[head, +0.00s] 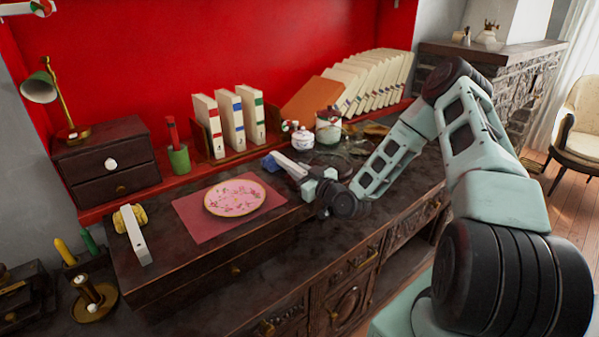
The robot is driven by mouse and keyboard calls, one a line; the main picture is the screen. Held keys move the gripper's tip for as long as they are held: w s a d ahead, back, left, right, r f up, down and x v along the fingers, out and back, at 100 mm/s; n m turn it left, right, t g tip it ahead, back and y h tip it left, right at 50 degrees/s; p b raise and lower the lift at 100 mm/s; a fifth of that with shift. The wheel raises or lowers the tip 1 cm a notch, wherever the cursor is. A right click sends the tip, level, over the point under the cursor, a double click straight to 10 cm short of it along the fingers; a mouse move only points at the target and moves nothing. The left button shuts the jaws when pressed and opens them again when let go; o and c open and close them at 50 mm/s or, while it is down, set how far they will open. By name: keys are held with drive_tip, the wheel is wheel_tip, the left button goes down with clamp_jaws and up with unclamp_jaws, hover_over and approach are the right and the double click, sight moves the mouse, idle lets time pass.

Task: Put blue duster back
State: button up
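The blue duster (270,163) has a small blue head and a pale handle (290,165). It is at the end of my gripper (306,183), over the desk just right of the pink plate (235,197). My gripper appears shut on the handle, with the blue head pointing left and away from me. The fingertips are small and partly hidden here. A yellow duster (124,218) with a pale handle (138,242) lies at the left end of the desk.
The plate lies on a red mat (197,225). Behind stand a green cup (179,158), three upright books (230,120), a white teapot (302,139) and a glass jar (328,128). A lamp (42,88) stands on a drawer box (105,165). The desk front is clear.

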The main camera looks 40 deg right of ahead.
drive_tip(key=o, duration=0.3)
drive_tip(key=shift+o, duration=0.2)
drive_tip(key=s+b, duration=0.1)
drive_tip(key=s, duration=1.6)
drive_tip(key=shift+s+d, duration=0.2)
drive_tip(key=shift+d, duration=0.1)
